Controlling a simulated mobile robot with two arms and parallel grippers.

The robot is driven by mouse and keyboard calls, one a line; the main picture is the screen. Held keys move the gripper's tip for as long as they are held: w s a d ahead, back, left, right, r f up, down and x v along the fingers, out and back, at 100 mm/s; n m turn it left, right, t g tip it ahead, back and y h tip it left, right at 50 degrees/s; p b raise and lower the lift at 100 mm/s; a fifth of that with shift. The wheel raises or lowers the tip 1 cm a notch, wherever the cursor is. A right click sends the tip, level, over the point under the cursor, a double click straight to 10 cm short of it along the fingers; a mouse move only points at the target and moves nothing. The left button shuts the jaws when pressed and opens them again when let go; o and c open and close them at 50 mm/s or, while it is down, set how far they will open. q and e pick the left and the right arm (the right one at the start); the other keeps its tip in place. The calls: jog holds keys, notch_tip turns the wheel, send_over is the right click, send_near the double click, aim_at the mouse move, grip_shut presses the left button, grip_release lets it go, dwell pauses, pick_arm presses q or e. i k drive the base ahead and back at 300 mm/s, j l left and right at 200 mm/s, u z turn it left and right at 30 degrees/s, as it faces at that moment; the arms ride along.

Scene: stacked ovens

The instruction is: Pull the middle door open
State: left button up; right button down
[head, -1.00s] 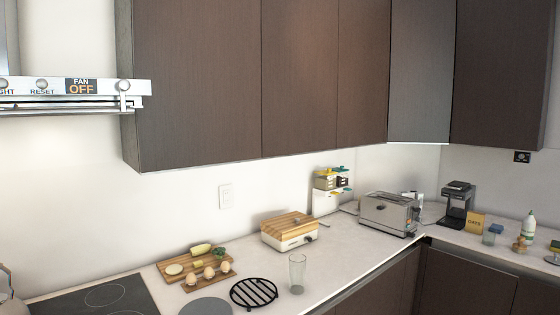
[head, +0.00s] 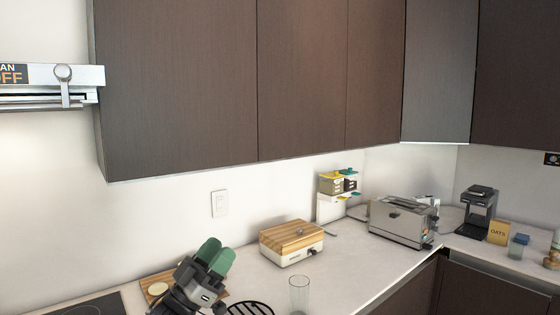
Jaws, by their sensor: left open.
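No ovens show in the head view. Several dark brown upper cabinet doors hang on the wall, all shut: a wide left door (head: 175,90), a door right of it (head: 302,80), a narrower door (head: 375,75), a greyer corner door (head: 437,70) and one at the far right (head: 520,75). I cannot tell whether any is the middle door. My left gripper (head: 215,257), dark with green finger pads, is open over the counter at the bottom, well below the doors and apart from them. It hides part of a cutting board (head: 158,287). My right gripper is not in view.
The pale counter (head: 345,262) holds a wood-lidded box (head: 292,242), a glass (head: 299,293), a black round rack (head: 250,307), a toaster (head: 402,220) and a coffee maker (head: 477,210). A range hood (head: 50,85) juts out at left.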

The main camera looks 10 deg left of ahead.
aim_at(302, 44)
jog(key=i, duration=1.45)
